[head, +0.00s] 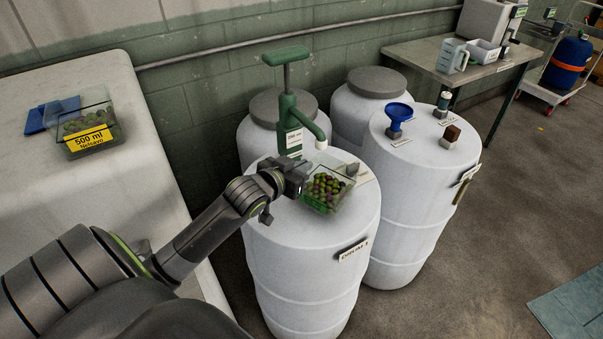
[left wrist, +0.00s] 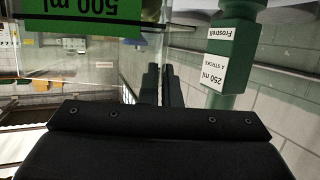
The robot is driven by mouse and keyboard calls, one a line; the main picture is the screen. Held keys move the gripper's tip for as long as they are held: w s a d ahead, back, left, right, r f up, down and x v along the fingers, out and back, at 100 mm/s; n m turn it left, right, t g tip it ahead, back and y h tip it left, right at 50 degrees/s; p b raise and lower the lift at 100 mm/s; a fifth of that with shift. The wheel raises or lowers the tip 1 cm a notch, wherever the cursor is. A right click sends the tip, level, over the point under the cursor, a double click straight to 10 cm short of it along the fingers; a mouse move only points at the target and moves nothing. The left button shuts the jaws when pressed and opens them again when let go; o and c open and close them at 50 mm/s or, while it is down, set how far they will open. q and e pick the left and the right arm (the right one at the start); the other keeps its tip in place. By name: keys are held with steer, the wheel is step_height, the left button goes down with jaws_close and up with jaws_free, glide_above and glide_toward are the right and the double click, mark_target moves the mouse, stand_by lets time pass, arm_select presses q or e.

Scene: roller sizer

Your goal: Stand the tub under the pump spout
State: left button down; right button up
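The tub's green 500 ml label shows upside down in the left wrist view (left wrist: 82,18). My left gripper (head: 300,182) is at the tub's left side, its two fingers (left wrist: 161,86) close together on the tub's wall. The green pump (head: 289,125) stands on the same drum; its pale spout tip (head: 321,143) is above and behind the tub in the picture. My right gripper is not in view.
Another olive tub with a yellow 500 ml label (head: 88,135) sits on the left table (head: 95,210) beside a blue cloth (head: 48,115). A second drum (head: 425,165) bears a blue funnel (head: 398,117) and small items.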

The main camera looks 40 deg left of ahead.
arm_select(q)
step_height(320, 180, down, 2)
steer(key=shift+f, duration=0.15)
steer(key=c, duration=1.6)
jaws_free()
steer(key=shift+s, duration=0.1)
steer(key=shift+c, duration=0.2)
steer(key=v, duration=1.2)
